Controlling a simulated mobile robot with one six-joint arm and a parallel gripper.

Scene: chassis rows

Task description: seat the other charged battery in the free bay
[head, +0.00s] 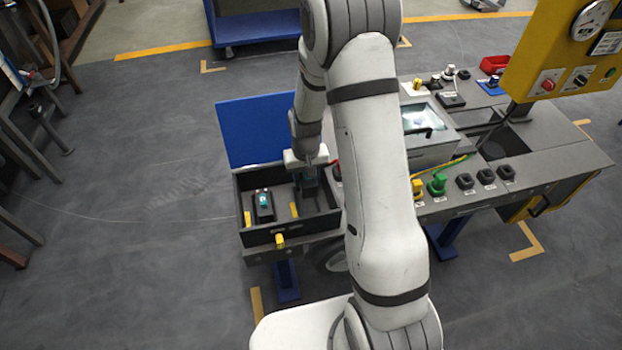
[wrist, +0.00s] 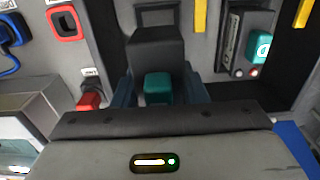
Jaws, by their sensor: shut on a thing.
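My gripper (head: 306,172) reaches down into the right part of an open dark case (head: 283,234). In the wrist view, its blue-grey fingers (wrist: 160,88) are shut on a dark battery with a teal top (wrist: 158,86). The held battery is mostly hidden by my gripper in the head view; I cannot tell whether it sits fully down in its bay. A second dark battery with a teal face (head: 264,203) sits in the left bay. It also shows in the wrist view (wrist: 258,46), with small reddish lights beside it.
The case's blue lid (head: 258,130) stands open behind it. Yellow latches (head: 280,241) mark the case front and inside. To the right is a grey bench with a green plug (head: 437,185), black sockets (head: 486,176) and a yellow control panel (head: 565,50).

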